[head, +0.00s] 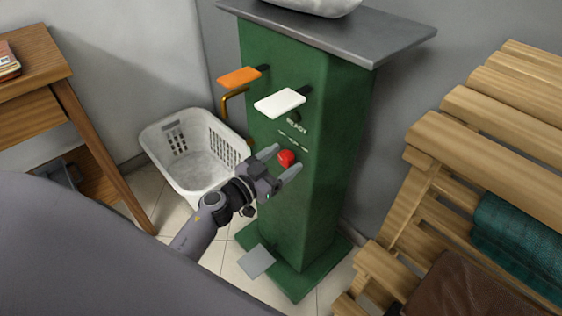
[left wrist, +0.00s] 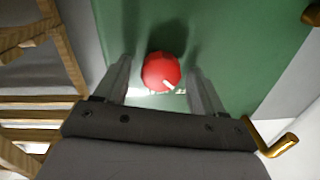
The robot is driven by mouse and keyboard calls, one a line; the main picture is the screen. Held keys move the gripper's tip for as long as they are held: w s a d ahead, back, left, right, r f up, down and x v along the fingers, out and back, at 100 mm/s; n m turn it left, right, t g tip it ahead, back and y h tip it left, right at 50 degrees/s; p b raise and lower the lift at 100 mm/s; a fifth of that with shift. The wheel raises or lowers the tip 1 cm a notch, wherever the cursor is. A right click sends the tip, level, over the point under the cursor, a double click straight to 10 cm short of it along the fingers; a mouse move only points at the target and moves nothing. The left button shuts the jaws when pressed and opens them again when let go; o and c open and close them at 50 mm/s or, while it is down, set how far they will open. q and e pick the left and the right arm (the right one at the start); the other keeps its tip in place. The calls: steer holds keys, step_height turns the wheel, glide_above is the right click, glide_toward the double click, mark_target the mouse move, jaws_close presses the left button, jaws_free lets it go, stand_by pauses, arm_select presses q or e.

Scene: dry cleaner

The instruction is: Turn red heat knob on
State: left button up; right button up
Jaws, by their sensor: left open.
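The red heat knob (head: 286,158) is on the front of the green machine (head: 285,75), below its small white lettering. In the left wrist view the knob (left wrist: 161,72) is round, with a short white mark near its lower right edge. My left gripper (head: 281,160) is open at the knob. Its two fingers (left wrist: 161,85) stand on either side of the knob, with a visible gap on each side. My right gripper is in neither view.
An orange lever (head: 239,77) and a white lever (head: 280,102) stick out above the knob, with a brass handle (head: 231,98) at the left. A white laundry basket (head: 185,175) stands left of the machine. A slatted wooden bench (head: 490,130) is at the right.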

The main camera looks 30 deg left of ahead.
arm_select(q)
steer(key=shift+c, duration=0.4)
steer(key=c, duration=1)
